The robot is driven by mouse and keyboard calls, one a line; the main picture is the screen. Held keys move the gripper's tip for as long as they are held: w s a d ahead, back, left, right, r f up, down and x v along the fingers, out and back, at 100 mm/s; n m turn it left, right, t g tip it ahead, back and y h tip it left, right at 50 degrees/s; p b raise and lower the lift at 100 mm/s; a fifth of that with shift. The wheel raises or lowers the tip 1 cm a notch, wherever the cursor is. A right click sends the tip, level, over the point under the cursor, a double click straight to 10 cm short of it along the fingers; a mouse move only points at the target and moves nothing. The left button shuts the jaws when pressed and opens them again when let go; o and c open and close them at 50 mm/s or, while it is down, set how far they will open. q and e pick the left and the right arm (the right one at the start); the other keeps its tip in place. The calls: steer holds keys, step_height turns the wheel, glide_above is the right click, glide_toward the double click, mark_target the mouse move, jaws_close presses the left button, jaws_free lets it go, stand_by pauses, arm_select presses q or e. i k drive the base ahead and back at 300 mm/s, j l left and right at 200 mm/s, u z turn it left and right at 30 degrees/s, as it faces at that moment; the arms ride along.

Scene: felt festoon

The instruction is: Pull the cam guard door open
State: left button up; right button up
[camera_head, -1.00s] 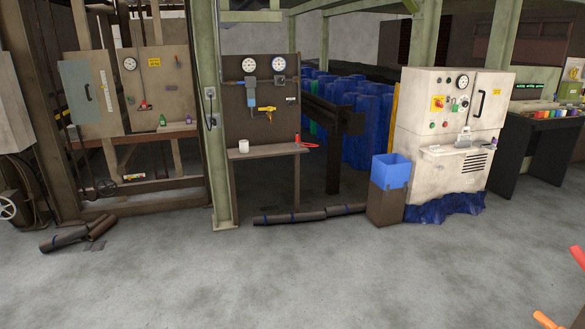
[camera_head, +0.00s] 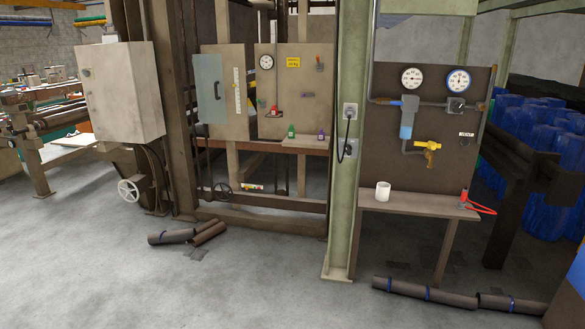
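A pale grey-blue door panel (camera_head: 206,92) with a dark upright handle (camera_head: 217,90) is on the left part of a beige machine front, left of the green post. No label on it can be read, so I cannot confirm that it is the cam guard door. From this distance I cannot tell whether it is fully shut or slightly ajar. Neither of my grippers shows in the head view.
A green post (camera_head: 345,150) stands right of the machine. Beside it is a brown gauge board (camera_head: 425,165) over a narrow shelf. Dark rolls (camera_head: 185,234) lie on the floor before the machine, more (camera_head: 440,294) at lower right. The middle floor is clear.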

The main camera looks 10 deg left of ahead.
mark_target(207, 68)
steer(key=i+j+u, duration=0.25)
steer(key=i+u, duration=0.2)
steer(key=i, duration=0.3)
steer(key=i+u, duration=0.4)
steer(key=i, duration=0.35)
steer(key=i+l+u, duration=0.25)
steer(key=i+u, duration=0.2)
steer(key=i, duration=0.3)
steer(key=i+j, duration=0.15)
steer(key=i, duration=0.4)
steer(key=i+j+z, duration=0.1)
steer(key=i, duration=0.4)
steer(key=i+j, duration=0.2)
steer(key=i, duration=0.3)
steer(key=i+j+z, duration=0.1)
steer(key=i, duration=0.45)
